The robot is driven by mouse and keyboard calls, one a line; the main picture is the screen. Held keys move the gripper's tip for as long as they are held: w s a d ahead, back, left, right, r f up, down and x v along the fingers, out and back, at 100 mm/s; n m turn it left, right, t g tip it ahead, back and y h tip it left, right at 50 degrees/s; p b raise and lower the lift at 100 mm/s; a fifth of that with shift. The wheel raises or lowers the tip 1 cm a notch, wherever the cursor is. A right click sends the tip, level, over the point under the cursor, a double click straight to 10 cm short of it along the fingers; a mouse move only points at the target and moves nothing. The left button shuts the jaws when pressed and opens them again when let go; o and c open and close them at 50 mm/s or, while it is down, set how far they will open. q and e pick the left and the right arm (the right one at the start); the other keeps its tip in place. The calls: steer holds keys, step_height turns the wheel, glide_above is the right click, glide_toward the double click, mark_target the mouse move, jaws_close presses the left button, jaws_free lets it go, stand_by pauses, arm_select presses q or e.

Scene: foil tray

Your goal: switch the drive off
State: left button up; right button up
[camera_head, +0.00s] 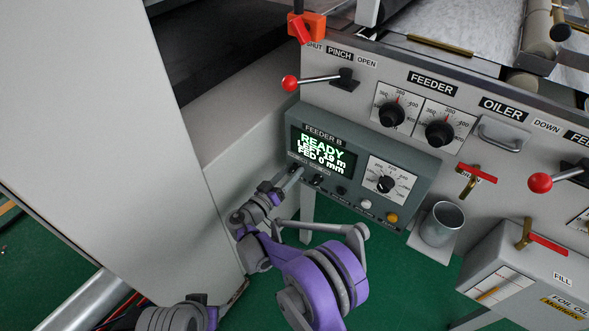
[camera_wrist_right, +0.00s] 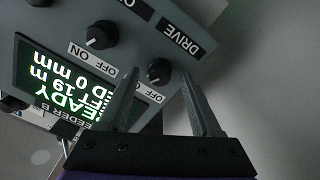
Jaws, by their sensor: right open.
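The drive switch (camera_wrist_right: 158,70) is a small black knob near the corner of the grey Feeder B panel (camera_head: 345,135). The DRIVE label (camera_wrist_right: 182,38) is beside it in the right wrist view, upside down. An OFF label (camera_wrist_right: 150,92) shows next to it, partly behind a finger. My right gripper (camera_wrist_right: 160,76) is open, its fingertips on either side of this knob; I cannot tell whether they touch it. In the head view the right gripper (camera_head: 296,174) reaches the panel's lower left corner, hiding that knob. The green display (camera_head: 320,150) reads READY. My left gripper is not in view.
Another black knob (camera_wrist_right: 100,36) sits close by on the panel. A white button (camera_head: 365,204) and an orange button (camera_head: 391,217) lie farther right. A metal cup (camera_head: 442,224) stands below. The red pinch lever (camera_head: 290,83) is above, and a pale wall (camera_head: 90,110) is left.

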jaws_close()
stand_by(0.3)
steer(key=shift+n, duration=0.4)
steer(key=n, duration=0.5)
steer(key=shift+a, duration=0.1)
steer(key=n, duration=0.6)
steer(key=shift+b, duration=0.4)
